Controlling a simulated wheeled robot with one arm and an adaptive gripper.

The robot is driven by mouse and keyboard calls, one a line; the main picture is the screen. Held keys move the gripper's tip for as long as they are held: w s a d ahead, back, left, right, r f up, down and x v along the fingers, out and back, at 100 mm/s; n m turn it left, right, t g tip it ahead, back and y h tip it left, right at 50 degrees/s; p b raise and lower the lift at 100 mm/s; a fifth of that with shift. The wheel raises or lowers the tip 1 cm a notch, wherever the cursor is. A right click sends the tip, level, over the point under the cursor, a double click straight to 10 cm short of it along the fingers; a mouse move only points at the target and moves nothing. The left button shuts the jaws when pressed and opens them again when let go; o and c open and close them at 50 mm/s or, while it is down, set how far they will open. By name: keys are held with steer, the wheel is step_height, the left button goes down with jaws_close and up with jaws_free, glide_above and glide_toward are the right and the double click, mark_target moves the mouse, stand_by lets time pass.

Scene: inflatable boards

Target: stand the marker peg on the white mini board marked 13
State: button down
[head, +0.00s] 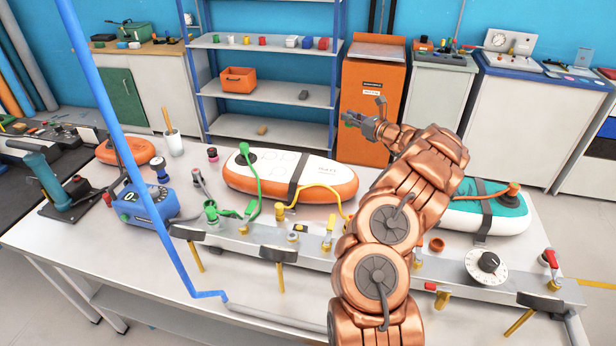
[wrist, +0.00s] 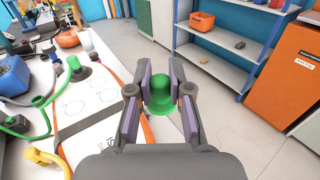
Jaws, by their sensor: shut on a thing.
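My gripper (head: 366,118) is shut on a green, round-topped marker peg (wrist: 160,88), which sits between its two pads in the wrist view. A bit of green also shows at the fingers in the head view. The gripper is raised, by the orange cabinet and beyond the back right of the white-topped board. This white board with orange sides (head: 318,168) lies on the bench; it also shows at the left of the wrist view (wrist: 88,118). Faint circles and small print are on its top, but I cannot read a 13. The peg is clear of the board.
A green hose fitting (head: 244,150) stands on the white board, and a dark strap crosses it. A yellow hose (head: 322,190) runs along its front. A metal rail (head: 250,246) with valves lies in front. A teal board (head: 490,212) is at right, an orange one (head: 126,151) at left.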

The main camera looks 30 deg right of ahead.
steer(key=a+f+b, duration=0.1)
steer(key=f+b, duration=0.2)
steer(key=a+f+b, duration=0.1)
steer(key=f+b, duration=0.2)
steer(key=b, duration=0.1)
steer(key=a+f+b, duration=0.1)
steer(key=f+b, duration=0.2)
steer(key=b, duration=0.1)
steer(key=shift+a+f, duration=0.2)
steer(key=shift+f, duration=0.15)
steer(key=b, duration=1.1)
glide_above(312, 177)
steer(key=d, duration=0.1)
steer(key=shift+w+d+f, duration=0.1)
steer(key=shift+w+f, duration=0.05)
steer(key=shift+f, duration=0.45)
steer(key=shift+a+r+b, duration=0.15)
steer(key=shift+a+b, duration=0.25)
steer(key=shift+a, duration=0.2)
steer(key=shift+f+b, duration=1.6)
steer(key=shift+f, duration=0.1)
steer(key=shift+f, duration=0.15)
steer(key=c, duration=1.1)
jaws_free()
